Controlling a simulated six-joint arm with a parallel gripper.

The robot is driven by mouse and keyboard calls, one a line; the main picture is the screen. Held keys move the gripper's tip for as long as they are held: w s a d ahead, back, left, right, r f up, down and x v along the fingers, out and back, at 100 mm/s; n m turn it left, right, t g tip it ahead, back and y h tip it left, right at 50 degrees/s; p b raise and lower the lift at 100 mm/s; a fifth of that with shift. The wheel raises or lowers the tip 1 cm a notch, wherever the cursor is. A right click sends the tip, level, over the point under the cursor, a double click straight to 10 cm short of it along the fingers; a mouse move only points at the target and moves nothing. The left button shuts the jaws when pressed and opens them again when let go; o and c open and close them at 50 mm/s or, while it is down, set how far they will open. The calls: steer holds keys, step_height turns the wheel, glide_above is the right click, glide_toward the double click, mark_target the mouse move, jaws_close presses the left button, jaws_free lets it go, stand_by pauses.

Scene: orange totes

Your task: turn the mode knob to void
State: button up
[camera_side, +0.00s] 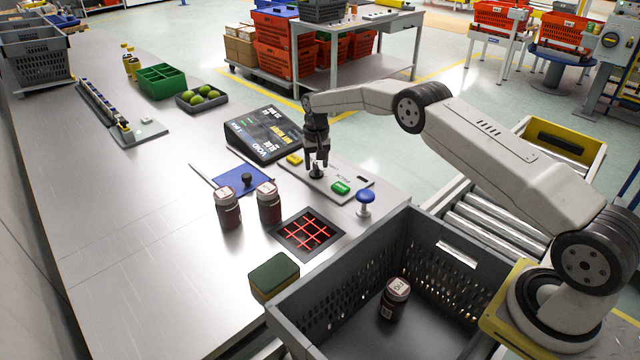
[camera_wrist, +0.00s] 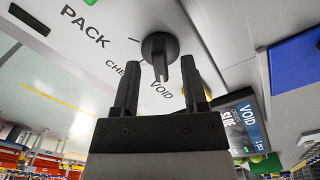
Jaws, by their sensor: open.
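The mode knob (camera_wrist: 157,46) is black and round with a raised grip bar, set on a pale panel (camera_wrist: 105,58) printed PACK, CHECK and VOID. The bar runs toward the bottom of the wrist view, on the side of the CHECK and VOID labels; which label it marks I cannot tell. My gripper (camera_wrist: 160,68) is open, with one finger on each side of the knob. Contact is not clear. In the side view my gripper (camera_side: 317,160) points down over the panel (camera_side: 326,190), and its fingers largely hide the knob.
A green button (camera_side: 340,187) and a yellow button (camera_side: 294,159) flank the knob. A display (camera_side: 263,134) stands behind, a blue mushroom button (camera_side: 365,197) to the right. Two jars (camera_side: 228,210) and a red-lit scanner grid (camera_side: 306,232) are nearer. A grey tote (camera_side: 445,245) holds another jar.

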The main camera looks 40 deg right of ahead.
mark_target(316, 166)
steer(key=shift+r, duration=3.3)
steer(key=shift+s+a+r, duration=0.5)
steer(key=shift+a+r, duration=0.05)
steer(key=shift+r, duration=0.05)
steer(key=s+a+r+n+t, duration=0.1)
steer(key=s+a+n, duration=0.2)
steer(key=s, duration=1.3)
steer(key=s+a+r+n+t, duration=0.1)
steer(key=s+a, duration=0.6)
steer(key=s, duration=1)
steer(key=shift+s+r+n+t, duration=0.3)
steer(key=shift+r+n, duration=0.4)
steer(key=shift+n, duration=0.2)
